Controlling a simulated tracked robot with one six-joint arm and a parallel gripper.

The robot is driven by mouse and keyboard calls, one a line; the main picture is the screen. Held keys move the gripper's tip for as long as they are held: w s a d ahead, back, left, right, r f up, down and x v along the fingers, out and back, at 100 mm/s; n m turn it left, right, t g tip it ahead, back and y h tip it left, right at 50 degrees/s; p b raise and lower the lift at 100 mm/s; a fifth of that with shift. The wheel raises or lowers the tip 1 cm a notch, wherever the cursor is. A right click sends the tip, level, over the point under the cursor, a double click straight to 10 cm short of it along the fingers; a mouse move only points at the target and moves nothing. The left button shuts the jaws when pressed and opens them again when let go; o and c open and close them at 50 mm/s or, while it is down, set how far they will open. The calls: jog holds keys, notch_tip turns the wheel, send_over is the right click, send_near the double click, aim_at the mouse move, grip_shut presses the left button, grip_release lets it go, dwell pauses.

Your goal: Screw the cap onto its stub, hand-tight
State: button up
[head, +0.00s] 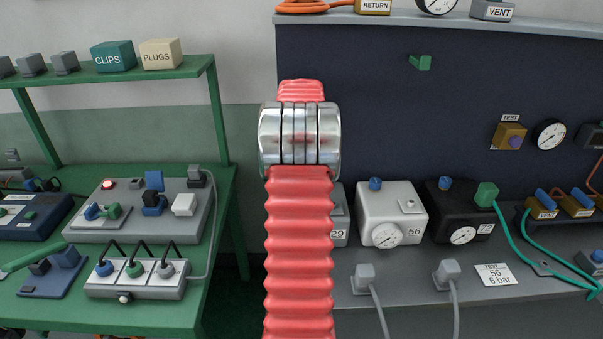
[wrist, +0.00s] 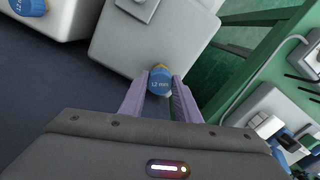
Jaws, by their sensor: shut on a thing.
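In the wrist view my gripper (wrist: 160,80) has its two purple-grey fingers on either side of a blue cap (wrist: 159,84) marked 12 mm, and is shut on it. A bit of yellow or brass shows just beyond the cap, against a light grey box (wrist: 125,42). How far the cap sits on any stub there cannot be told. In the head view my red arm hides the gripper and the cap. A grey box marked 29 (head: 340,232) shows only in part behind the arm.
A white box with a gauge (head: 391,215) and a black one (head: 460,212) stand to the right on the grey bench (head: 420,312). Two grey plugs with cables sit in front. A green table (head: 200,312) with several devices stands left, beyond a gap.

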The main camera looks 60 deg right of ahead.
jog(key=shift+f, duration=1)
dwell(2.0)
jog(key=o, duration=1.1)
jog(key=shift+c, duration=0.2)
jog(key=shift+c, duration=0.6)
jog(key=shift+c, duration=0.8)
jog(key=shift+w, duration=0.1)
